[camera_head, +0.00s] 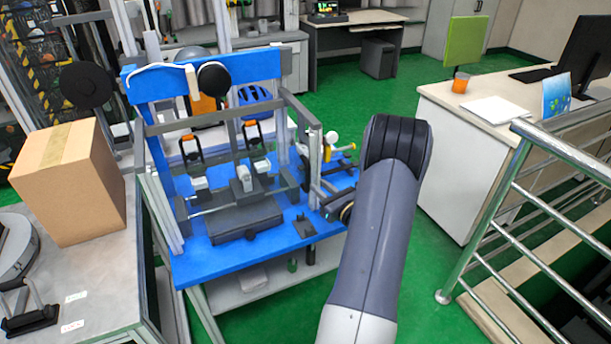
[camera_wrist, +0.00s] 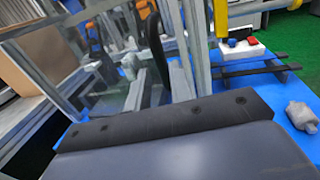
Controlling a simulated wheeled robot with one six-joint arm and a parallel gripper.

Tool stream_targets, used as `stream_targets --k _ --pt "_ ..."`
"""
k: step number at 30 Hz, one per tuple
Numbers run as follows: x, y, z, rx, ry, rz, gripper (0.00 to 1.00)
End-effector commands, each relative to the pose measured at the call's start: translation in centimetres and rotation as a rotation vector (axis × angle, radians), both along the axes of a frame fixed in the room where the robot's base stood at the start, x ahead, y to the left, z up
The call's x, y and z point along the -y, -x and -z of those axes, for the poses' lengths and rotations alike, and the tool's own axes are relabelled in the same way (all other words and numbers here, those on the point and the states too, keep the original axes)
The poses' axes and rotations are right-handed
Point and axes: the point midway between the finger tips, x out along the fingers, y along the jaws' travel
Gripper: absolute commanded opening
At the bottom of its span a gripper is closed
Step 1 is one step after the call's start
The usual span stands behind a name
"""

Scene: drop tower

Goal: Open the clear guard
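The clear guard (camera_head: 222,118) is a see-through panel in a grey metal frame on the front of the drop tower, which stands on a blue table (camera_head: 275,250). In the wrist view, the clear guard (camera_wrist: 75,50) fills the upper left, with a grey upright beside it. My gripper (camera_head: 333,207) is at the right side of the tower, close to the guard's right edge; my arm hides part of it. Contact and finger opening are unclear.
A cardboard box (camera_head: 70,180) stands on the bench at left. A white control box (camera_wrist: 245,52) with a red and a blue button sits on the blue table. A metal railing (camera_head: 500,200) and a white desk (camera_head: 440,170) are at right. Green floor is open between.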

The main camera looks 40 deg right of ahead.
Motion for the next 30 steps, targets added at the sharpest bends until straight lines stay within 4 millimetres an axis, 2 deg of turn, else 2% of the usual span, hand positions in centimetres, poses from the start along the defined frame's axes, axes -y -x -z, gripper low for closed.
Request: stream_targets --k 1,6,12,23,30 --pt "-0.1 -1.1 -0.1 0.000 0.002 -0.005 0.21" --pt "0.0 -4.2 -0.1 0.000 0.001 -0.004 0.21" --pt "0.1 -6.3 0.0 0.000 0.001 -0.003 0.21" --pt "0.2 -6.8 0.0 -0.001 0.001 -0.001 0.21" --pt "0.2 -6.8 0.0 -0.001 0.001 -0.001 0.02"
